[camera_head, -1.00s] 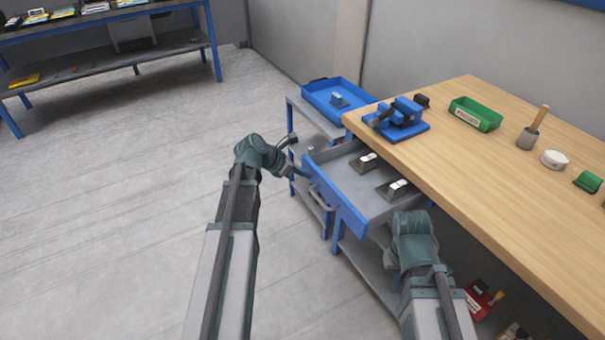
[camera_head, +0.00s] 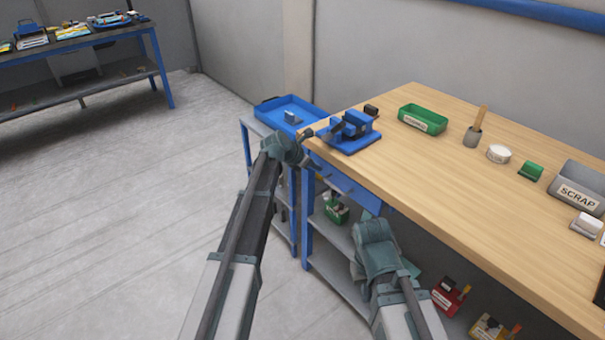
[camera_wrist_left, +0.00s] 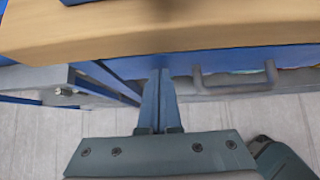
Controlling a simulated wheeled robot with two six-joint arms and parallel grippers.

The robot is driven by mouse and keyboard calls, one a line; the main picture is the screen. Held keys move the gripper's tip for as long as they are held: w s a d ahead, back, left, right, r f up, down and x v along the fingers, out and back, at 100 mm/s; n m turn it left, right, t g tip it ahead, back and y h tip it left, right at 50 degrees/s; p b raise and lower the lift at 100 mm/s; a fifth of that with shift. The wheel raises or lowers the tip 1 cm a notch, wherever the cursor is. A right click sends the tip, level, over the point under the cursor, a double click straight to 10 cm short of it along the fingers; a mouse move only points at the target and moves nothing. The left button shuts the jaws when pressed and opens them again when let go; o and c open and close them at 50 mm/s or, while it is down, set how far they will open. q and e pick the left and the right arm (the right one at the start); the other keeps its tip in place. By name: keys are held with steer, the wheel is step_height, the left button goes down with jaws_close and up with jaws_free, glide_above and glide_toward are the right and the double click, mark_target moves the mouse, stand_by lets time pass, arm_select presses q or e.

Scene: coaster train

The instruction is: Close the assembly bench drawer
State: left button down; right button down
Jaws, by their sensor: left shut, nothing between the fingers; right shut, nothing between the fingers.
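The assembly bench drawer's blue front (camera_head: 345,186) sits under the wooden bench top, about flush with its edge, and its inside is hidden. In the left wrist view the blue front (camera_wrist_left: 205,66) and its grey bar handle (camera_wrist_left: 236,80) lie just below the bench edge. My left gripper (camera_head: 313,164) is shut and empty at the left end of the front. In the left wrist view its fingers (camera_wrist_left: 160,85) point at the front beside the handle and look to be at or touching it. My right wrist shows below the drawer, but its fingers are hidden.
The bench top (camera_head: 440,160) carries a blue vise (camera_head: 350,132), a green bin (camera_head: 422,119), a mallet (camera_head: 474,130) and a scrap bin (camera_head: 578,188). A side cart with a blue tray (camera_head: 290,112) stands left of the bench. Shelves below hold small boxes. Floor at left is clear.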

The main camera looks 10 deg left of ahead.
arm_select(q)
steer(key=shift+w+d, duration=0.65)
steer(key=shift+w, duration=0.3)
steer(key=shift+w+d+r, duration=0.1)
steer(key=shift+s+a, duration=0.25)
steer(key=shift+s, duration=0.15)
steer(key=s+a+f+p+v, duration=0.1)
steer(key=f+p+v, duration=0.1)
steer(key=p+v, duration=0.5)
steer(key=shift+v, duration=3)
steer(key=shift+s+f, duration=0.2)
